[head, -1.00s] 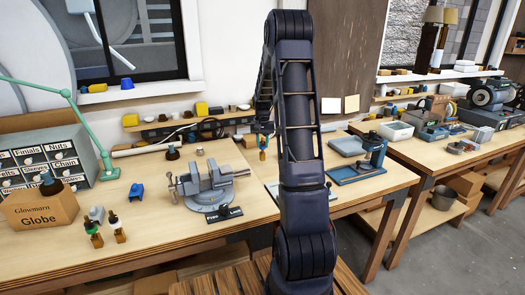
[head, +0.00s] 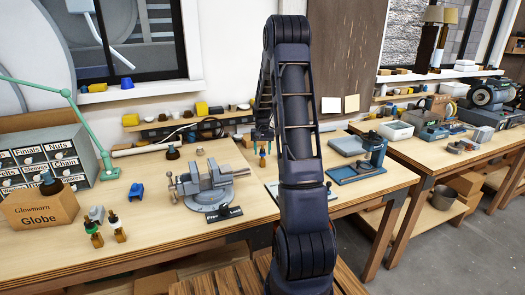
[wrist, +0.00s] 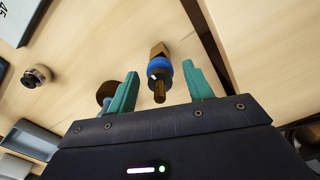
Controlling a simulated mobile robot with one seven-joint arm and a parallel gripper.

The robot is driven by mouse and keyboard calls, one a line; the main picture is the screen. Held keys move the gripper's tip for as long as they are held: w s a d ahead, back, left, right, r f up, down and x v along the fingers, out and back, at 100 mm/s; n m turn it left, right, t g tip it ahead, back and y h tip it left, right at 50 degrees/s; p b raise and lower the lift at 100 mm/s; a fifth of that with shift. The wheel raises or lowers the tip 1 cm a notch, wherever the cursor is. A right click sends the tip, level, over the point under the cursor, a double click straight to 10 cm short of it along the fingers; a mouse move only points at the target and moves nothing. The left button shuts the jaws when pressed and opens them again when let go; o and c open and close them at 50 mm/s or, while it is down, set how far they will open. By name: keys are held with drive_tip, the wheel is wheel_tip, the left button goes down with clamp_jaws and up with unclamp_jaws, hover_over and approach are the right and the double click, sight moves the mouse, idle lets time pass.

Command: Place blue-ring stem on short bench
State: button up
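The blue-ring stem (wrist: 159,87) shows in the wrist view as a brass rod with a blue ring and a squared brown base. In the wrist view the gripper (wrist: 161,73) has a finger on each side of the stem, with a gap to both. Whether the stem's base sits fully flat is hard to tell.
A grey vise (head: 208,187) stands left of the seam. A blue press-like tool (head: 370,162) and a grey tray (head: 347,146) lie to the right. A shelf (head: 185,124) with small parts runs along the back. In the wrist view a round dark thing (wrist: 106,91) is beside the left finger.

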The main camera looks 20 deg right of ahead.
drive_tip(key=shift+r, duration=0.15)
wheel_tip(320, 180, up, 10)
drive_tip(key=shift+r, duration=0.85)
drive_tip(key=s+a+r+n+t, duration=0.1)
drive_tip(key=s+a+r, duration=0.2)
drive_tip(key=s+r, duration=0.3)
drive_tip(key=s+a+r+n+t, duration=0.1)
drive_tip(key=s+a+r, duration=0.2)
drive_tip(key=s, duration=0.5)
drive_tip(key=s+a+r, duration=0.4)
drive_tip(key=s+r, duration=0.1)
drive_tip(key=s, duration=0.2)
drive_tip(key=s+a+f+n+t, duration=0.1)
drive_tip(key=s+a, duration=0.1)
drive_tip(key=s, duration=0.8)
drive_tip(key=s+a+f+n+t, duration=0.1)
drive_tip(key=s+a, duration=0.1)
drive_tip(key=s, duration=0.8)
drive_tip(key=shift+a+n+t, duration=0.25)
drive_tip(key=shift+n+t, duration=0.05)
